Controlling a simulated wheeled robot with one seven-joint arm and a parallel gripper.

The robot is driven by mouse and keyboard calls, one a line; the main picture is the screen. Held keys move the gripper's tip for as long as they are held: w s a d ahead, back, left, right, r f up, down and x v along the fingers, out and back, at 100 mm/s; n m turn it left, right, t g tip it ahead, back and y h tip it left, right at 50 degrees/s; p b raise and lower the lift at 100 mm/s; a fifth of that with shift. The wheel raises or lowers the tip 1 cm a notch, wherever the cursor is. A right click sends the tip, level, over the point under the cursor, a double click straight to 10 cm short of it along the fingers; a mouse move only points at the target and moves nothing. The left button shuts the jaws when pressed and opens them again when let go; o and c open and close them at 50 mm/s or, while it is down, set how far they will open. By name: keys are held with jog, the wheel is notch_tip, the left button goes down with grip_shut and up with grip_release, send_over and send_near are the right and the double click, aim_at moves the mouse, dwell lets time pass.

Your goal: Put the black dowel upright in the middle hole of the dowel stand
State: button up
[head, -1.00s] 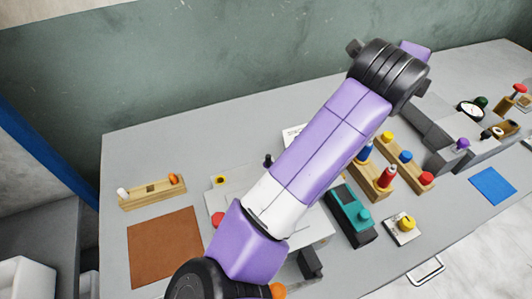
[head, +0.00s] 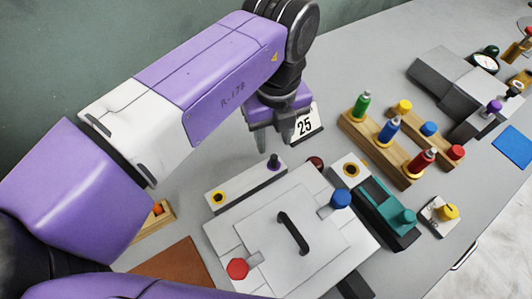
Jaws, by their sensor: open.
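The dowel stand (head: 168,213) is a wooden block at the lower left. My arm hides most of it, and one orange dowel (head: 157,209) shows at its right end. Its middle hole is hidden now. I cannot pick out the black dowel for certain. A dark peg (head: 273,163) stands upright on a long pale block (head: 243,184) with a yellow-ringed hole. My gripper (head: 272,148) points down with its fingers apart, just behind this peg in the picture. I see nothing between the fingers.
A foam press (head: 257,225) with a black handle, red knob and blue knob fills the front middle. Wooden racks with coloured pieces (head: 365,137) and a teal device (head: 385,212) are further right.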

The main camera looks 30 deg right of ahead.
aim_at(274, 157)
jog(key=f, duration=0.3)
jog(key=f+p, duration=0.1)
jog(key=f, duration=0.3)
jog(key=shift+s+f, duration=0.2)
jog(key=shift+f, duration=0.05)
jog(key=shift+c, duration=0.2)
grip_shut()
